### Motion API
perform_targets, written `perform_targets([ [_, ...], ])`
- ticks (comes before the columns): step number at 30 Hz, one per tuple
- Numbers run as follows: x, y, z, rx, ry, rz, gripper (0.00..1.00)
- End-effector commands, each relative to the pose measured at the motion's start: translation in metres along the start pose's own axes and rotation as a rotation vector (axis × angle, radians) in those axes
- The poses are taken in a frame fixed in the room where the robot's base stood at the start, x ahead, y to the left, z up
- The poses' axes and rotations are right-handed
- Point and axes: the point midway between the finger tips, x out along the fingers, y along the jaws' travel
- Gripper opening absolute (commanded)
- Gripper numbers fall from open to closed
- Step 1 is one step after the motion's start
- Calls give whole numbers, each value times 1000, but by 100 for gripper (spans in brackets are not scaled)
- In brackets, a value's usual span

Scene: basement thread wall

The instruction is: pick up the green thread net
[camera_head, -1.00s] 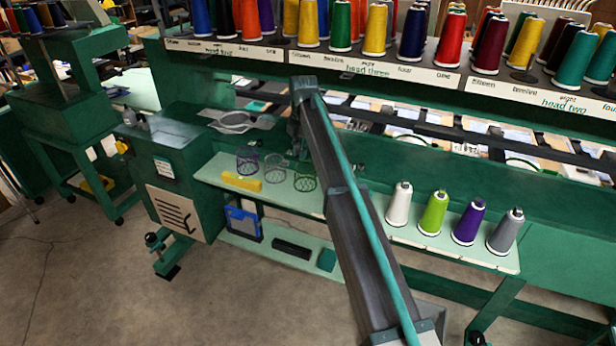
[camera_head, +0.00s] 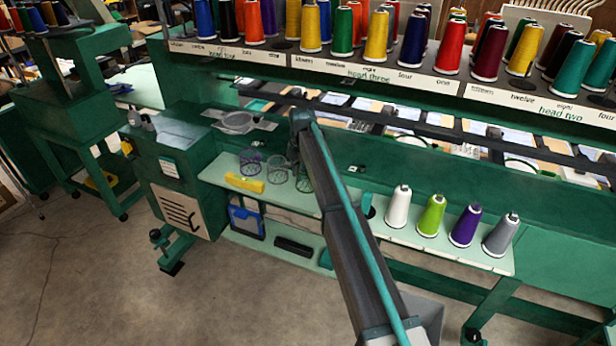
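The green thread net (camera_head: 305,181), a dark green mesh cylinder, stands on the pale green shelf (camera_head: 385,232), partly hidden by my arm. To its left stand a grey net (camera_head: 275,170) and a purple net (camera_head: 250,161). My gripper (camera_head: 293,162) hangs at the end of my arm, close by the upper left of the green net and near the grey one. It is small and dark here, and partly covered by the arm. I cannot tell whether its fingers are open or touch the net.
A yellow block (camera_head: 244,184) lies in front of the nets. White, lime (camera_head: 431,216), purple and grey thread cones stand at the shelf's right. The rack of cones (camera_head: 375,75) runs above and behind. A lower shelf (camera_head: 262,243) holds a blue-framed item and dark boxes.

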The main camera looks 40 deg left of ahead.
Motion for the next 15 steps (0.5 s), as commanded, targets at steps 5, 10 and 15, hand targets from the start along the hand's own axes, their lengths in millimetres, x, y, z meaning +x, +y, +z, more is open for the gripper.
perform_targets([
  [5, 0, 0, 0, 0, 0, 0, 0],
  [10, 0, 0, 0, 0, 0, -1, 0],
  [15, 0, 0, 0, 0, 0, -1, 0],
])
